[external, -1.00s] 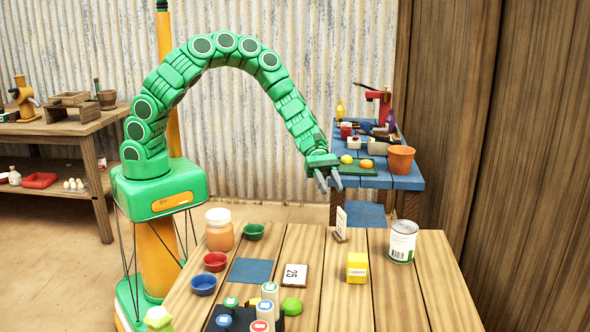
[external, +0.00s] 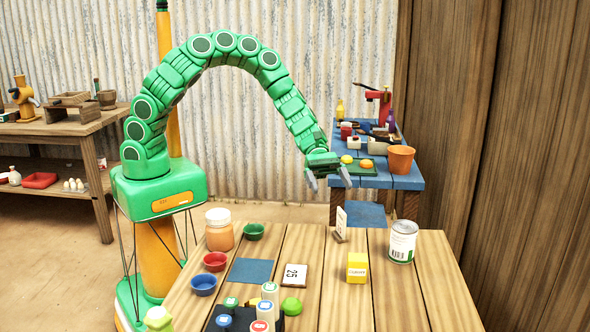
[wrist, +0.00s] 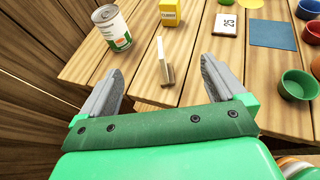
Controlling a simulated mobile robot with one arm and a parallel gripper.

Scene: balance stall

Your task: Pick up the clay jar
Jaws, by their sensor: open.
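The jar with an orange-brown body and white lid (external: 219,230), which I take as the clay jar, stands upright at the table's back left corner in the external view. A part of what looks like it shows at the lower right edge of the wrist view (wrist: 293,166), mostly cut off. My gripper (external: 328,182) is open and empty, in the air near the table's far edge, well to the right of the jar. In the wrist view its two fingers (wrist: 161,70) are spread wide with nothing held between them.
A green bowl (external: 254,231) stands close beside the jar, with red (external: 215,261) and blue (external: 203,284) bowls in front. A small upright sign (external: 341,223) is near my gripper. A can (external: 402,241) and yellow box (external: 357,267) stand right. A terracotta pot (external: 401,159) sits on the blue table.

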